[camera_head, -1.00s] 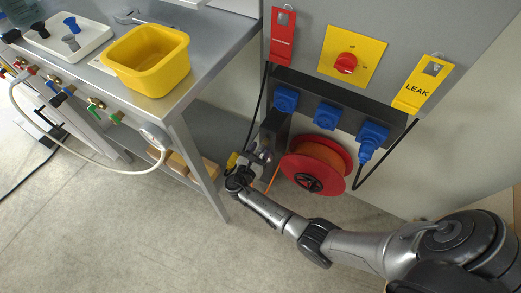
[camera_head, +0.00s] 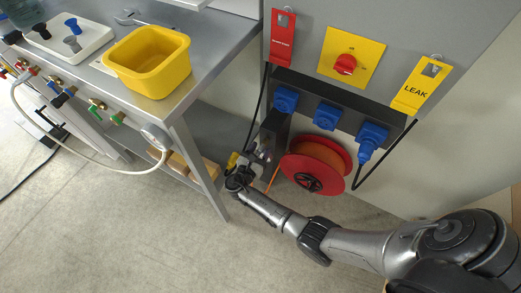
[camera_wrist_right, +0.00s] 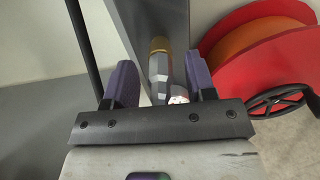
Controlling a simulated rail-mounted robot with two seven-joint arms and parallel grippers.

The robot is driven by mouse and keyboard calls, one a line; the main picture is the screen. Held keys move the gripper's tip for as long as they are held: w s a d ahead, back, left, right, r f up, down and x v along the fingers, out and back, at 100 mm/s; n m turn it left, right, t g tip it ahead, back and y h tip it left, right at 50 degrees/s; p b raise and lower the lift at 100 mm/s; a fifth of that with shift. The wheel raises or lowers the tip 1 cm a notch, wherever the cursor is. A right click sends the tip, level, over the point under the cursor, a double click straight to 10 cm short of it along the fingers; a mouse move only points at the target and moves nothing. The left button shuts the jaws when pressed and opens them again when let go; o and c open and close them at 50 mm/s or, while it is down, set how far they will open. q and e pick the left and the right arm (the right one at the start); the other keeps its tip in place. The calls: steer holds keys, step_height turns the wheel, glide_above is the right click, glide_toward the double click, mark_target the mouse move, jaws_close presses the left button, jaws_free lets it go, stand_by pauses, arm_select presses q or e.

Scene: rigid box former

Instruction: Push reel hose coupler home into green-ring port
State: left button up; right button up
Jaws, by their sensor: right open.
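My right gripper (camera_head: 240,172) is low beside the reel, in front of the dark post under the socket strip. In the right wrist view the two fingers of my right gripper (camera_wrist_right: 160,76) stand apart. A silver coupler-like fitting (camera_wrist_right: 158,70) with a brass end lies between them, and I cannot tell whether either finger touches it. The red reel (camera_head: 318,166) with its orange hose is just right of the gripper. Green-marked fittings (camera_head: 117,118) show on the bench front; I cannot make out a green-ring port near the gripper. My left gripper is not in view.
The bench leg (camera_head: 196,165) stands close left of the gripper. A yellow tub (camera_head: 147,62) and a white tray (camera_head: 67,37) are on the bench. Blue sockets (camera_head: 326,116) and a black cable (camera_head: 375,165) are above and right of the reel. Floor in front is clear.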

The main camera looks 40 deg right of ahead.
jaws_close()
stand_by(0.3)
steer(key=shift+a+r, duration=0.1)
steer(key=shift+a, duration=0.05)
stand_by(0.3)
steer(key=shift+s+a, duration=0.1)
steer(key=shift+a, duration=0.05)
steer(key=shift+p+v, duration=0.65)
steer(key=shift+v, duration=2.05)
